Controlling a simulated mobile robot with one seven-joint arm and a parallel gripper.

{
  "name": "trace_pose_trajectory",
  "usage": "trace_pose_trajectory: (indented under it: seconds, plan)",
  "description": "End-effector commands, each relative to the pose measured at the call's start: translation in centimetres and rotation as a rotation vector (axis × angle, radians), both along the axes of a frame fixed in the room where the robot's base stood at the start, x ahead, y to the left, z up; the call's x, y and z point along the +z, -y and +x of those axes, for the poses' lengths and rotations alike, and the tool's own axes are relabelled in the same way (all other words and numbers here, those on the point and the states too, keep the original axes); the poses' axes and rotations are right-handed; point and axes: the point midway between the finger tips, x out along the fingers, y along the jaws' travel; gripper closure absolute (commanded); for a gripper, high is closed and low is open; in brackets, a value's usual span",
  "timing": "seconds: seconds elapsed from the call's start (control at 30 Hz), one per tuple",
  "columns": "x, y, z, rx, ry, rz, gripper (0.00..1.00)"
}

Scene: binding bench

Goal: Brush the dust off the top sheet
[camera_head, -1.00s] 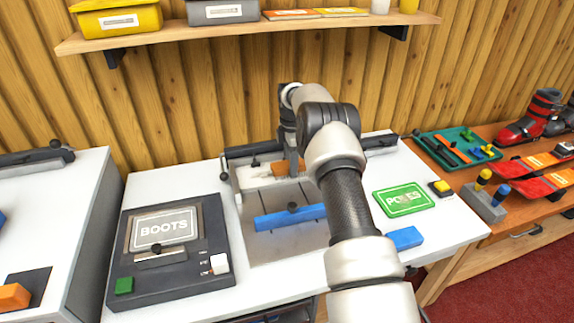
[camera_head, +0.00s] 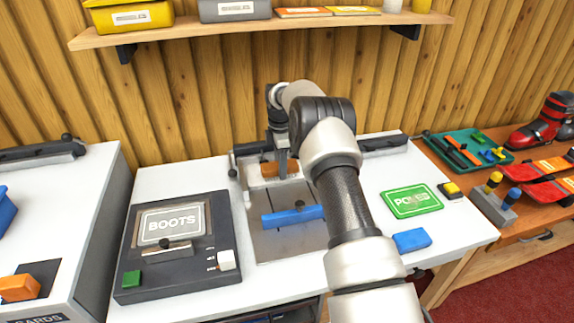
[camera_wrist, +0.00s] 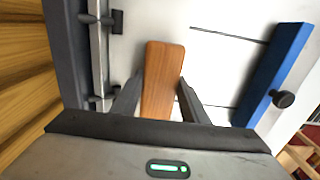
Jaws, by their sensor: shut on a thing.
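My gripper (camera_head: 281,172) is shut on the brown wooden handle of a brush (camera_head: 267,170), low over the back of the pale plate of the bench press. In the wrist view the handle (camera_wrist: 162,75) stands between my two fingers (camera_wrist: 158,100). The brush's bristles are hidden in that view. A pale flat surface (camera_wrist: 222,70) lies under and beside the brush; I cannot tell the top sheet's edge from the plate, and no dust can be made out. A blue bar (camera_head: 293,216) with a dark knob crosses the plate in front of the brush.
A dark BOOTS device (camera_head: 178,275) stands to the left. A green POLES card (camera_head: 412,202), a blue block (camera_head: 411,240) and a yellow button (camera_head: 452,188) lie to the right. A wooden shelf (camera_head: 260,30) hangs above, behind my arm. Dark clamps line the back edge.

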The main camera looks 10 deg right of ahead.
Motion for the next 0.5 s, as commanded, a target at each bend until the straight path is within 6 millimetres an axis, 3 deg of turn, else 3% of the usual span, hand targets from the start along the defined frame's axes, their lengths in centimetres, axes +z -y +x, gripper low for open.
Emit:
trace_pose_trajectory:
  seconds: [0.5]
  plan:
    - [0.0,-3.2,0.0,0.000,-0.001,0.001,0.78]
